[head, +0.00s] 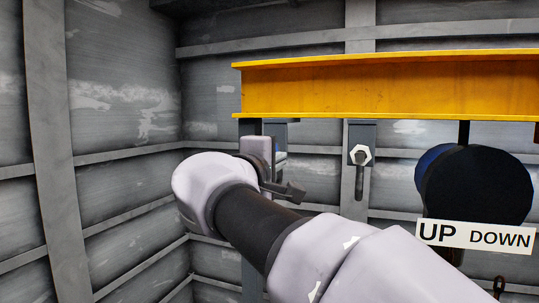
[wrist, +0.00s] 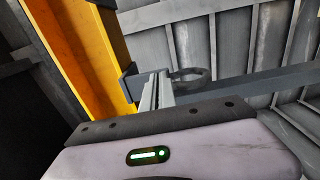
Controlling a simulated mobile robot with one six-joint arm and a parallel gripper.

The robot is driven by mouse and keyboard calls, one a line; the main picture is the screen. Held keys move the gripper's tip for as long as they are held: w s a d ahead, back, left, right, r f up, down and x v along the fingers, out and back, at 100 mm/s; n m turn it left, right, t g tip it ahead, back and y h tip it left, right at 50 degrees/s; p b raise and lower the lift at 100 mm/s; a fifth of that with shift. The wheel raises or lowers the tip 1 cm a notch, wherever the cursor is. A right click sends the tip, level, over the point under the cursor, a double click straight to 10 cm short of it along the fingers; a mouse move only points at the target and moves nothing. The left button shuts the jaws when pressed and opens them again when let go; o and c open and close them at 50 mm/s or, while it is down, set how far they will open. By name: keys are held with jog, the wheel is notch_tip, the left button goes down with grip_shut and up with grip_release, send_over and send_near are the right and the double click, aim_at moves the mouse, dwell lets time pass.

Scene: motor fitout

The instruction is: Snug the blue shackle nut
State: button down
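A small blue and pale patch (head: 281,155) shows beside the left hanger under the yellow beam, just behind my gripper. I cannot tell whether it is the blue shackle nut. My gripper (head: 286,191) is at the left hanger (head: 250,128), below the beam, and the arm hides much of that spot. In the wrist view, the fingers (wrist: 155,90) point up at a dark bracket (wrist: 128,84) beside the beam. A grey ring-shaped part (wrist: 192,76) is just right of the fingertips. No blue nut shows there, and the finger gap is unclear.
The yellow beam (head: 385,85) spans the upper right. A second hanger with a pale hex nut (head: 360,155) hangs from it. A dark round motor (head: 475,185) with an UP/DOWN sign (head: 475,236) is at the right. Grey ribbed walls (head: 120,110) close in the left and back.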

jog(key=shift+f, duration=0.1)
jog(key=b+v, duration=0.3)
jog(key=v, duration=0.3)
jog(key=shift+d, duration=0.25)
jog(key=shift+s, duration=0.1)
jog(key=shift+w+d+r+p, duration=0.4)
jog(key=shift+w+p, duration=0.6)
jog(key=shift+p, duration=1)
jog(key=shift+w+d+r+p, duration=0.2)
jog(key=shift+w+r+p, duration=0.6)
jog(key=shift+p, duration=1.2)
jog(key=shift+w+d+r+p, duration=0.35)
jog(key=shift+w+p, duration=0.8)
jog(key=shift+p, duration=0.85)
